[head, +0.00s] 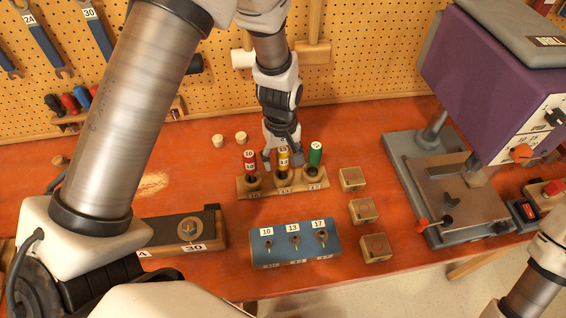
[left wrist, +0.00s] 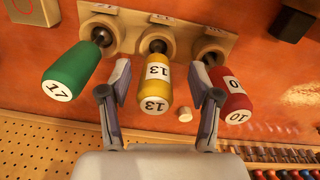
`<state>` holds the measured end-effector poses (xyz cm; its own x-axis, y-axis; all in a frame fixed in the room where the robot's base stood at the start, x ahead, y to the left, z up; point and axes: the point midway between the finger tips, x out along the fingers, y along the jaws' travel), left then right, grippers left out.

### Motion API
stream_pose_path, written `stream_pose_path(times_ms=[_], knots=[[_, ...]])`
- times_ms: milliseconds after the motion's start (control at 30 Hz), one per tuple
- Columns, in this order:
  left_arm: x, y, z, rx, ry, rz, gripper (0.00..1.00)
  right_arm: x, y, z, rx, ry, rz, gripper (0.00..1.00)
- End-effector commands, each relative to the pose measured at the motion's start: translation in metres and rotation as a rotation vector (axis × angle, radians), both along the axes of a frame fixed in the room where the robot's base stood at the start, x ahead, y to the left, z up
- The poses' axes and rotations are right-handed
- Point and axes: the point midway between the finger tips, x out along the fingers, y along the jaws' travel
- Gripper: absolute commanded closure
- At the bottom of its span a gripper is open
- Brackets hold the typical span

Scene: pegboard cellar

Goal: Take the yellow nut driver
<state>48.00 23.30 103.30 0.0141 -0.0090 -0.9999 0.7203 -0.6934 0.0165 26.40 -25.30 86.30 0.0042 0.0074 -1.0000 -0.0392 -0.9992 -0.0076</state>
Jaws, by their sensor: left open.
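The yellow nut driver (head: 284,164), marked 13, stands upright in the middle hole of a wooden rack (head: 241,187). In the left wrist view the yellow nut driver (left wrist: 154,88) shows between the two fingers of my left gripper (left wrist: 161,105). My left gripper (head: 283,157) is open, with a finger on either side of the yellow handle and visible gaps. The red nut driver (head: 251,170), marked 10, is left of it in the rack, and the green nut driver (head: 314,156), marked 17, is right of it. My right gripper is out of view.
A blue block (head: 268,252) labelled 10, 13 and 17 lies in front of the rack. Several small wooden blocks (head: 363,211) stand to its right. A purple drill press (head: 478,75) stands far right. A pegboard (head: 375,50) with tools is behind.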

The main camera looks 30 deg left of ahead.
Motion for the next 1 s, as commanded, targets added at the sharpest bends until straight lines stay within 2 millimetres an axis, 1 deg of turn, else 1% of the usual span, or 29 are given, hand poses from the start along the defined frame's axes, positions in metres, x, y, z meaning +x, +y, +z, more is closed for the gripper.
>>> stream_pose_path(times_ms=[33, 133, 333, 367, 400, 467, 500, 533, 867, 1000], knots=[[-0.001, 0.000, -0.007, 0.000, 0.004, -0.001, 0.37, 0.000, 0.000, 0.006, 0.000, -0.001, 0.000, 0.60], [0.001, 0.000, -0.018, 0.001, -0.001, -0.001, 0.37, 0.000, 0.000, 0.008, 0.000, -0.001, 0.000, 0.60], [0.001, 0.000, -0.020, 0.001, -0.002, -0.001, 0.37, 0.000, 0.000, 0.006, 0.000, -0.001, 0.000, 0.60], [0.001, 0.000, -0.020, 0.001, -0.002, -0.001, 0.48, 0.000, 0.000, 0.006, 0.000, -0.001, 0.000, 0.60], [0.001, 0.000, -0.020, 0.001, -0.002, -0.001, 0.62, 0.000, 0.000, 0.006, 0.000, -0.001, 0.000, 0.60], [0.001, 0.000, -0.020, 0.001, -0.002, -0.001, 0.83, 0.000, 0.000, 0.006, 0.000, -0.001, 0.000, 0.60], [0.001, 0.000, -0.020, 0.001, -0.002, -0.001, 0.97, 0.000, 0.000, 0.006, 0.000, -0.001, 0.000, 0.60], [0.001, 0.000, -0.020, 0.001, -0.002, -0.001, 1.00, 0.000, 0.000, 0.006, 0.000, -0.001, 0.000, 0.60], [0.001, 0.000, -0.019, 0.001, -0.002, -0.001, 1.00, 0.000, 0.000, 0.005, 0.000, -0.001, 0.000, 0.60], [0.002, 0.000, -0.008, 0.000, -0.004, -0.002, 1.00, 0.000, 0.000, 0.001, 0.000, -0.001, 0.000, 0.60]])
